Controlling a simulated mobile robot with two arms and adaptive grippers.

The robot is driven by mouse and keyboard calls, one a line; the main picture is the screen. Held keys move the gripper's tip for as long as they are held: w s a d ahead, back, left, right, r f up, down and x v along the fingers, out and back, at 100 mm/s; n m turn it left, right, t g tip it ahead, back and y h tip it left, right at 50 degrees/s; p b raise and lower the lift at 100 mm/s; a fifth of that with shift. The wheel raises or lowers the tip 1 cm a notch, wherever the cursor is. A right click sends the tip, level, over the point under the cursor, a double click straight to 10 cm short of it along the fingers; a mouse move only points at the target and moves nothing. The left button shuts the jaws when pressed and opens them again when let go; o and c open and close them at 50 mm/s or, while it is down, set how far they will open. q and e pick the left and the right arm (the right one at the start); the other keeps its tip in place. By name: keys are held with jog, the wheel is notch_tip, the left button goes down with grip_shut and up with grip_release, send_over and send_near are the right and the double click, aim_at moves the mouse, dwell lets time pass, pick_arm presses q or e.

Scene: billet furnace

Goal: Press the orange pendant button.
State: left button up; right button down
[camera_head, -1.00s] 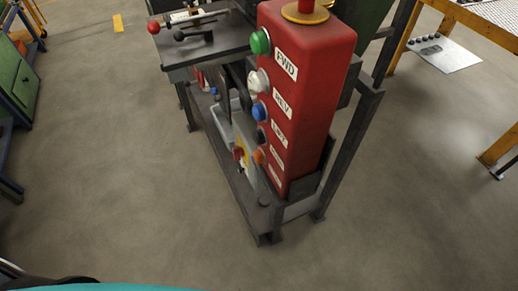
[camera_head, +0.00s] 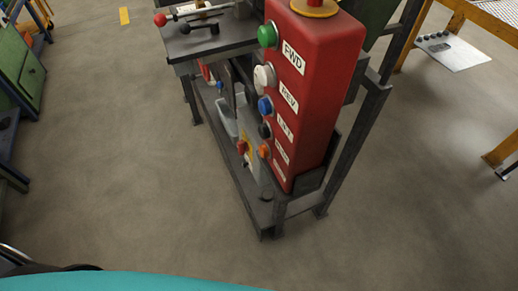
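The red pendant box (camera_head: 312,85) stands upright in a dark metal frame near the middle of the head view. The orange button (camera_head: 264,151) is the lowest in the column on its left face. Above it are a black button (camera_head: 264,130), a blue button (camera_head: 265,106), a white button (camera_head: 263,76) and a green button (camera_head: 268,35). A label sits beside each button; the top ones read FWD and REV. Neither gripper shows in this view, and nothing touches the orange button.
A dark bench with levers (camera_head: 205,40) adjoins the pendant at the back left. Green cabinets (camera_head: 20,70) stand at the far left, and a yellow-framed table (camera_head: 490,25) at the right. The concrete floor (camera_head: 130,170) is open left and in front.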

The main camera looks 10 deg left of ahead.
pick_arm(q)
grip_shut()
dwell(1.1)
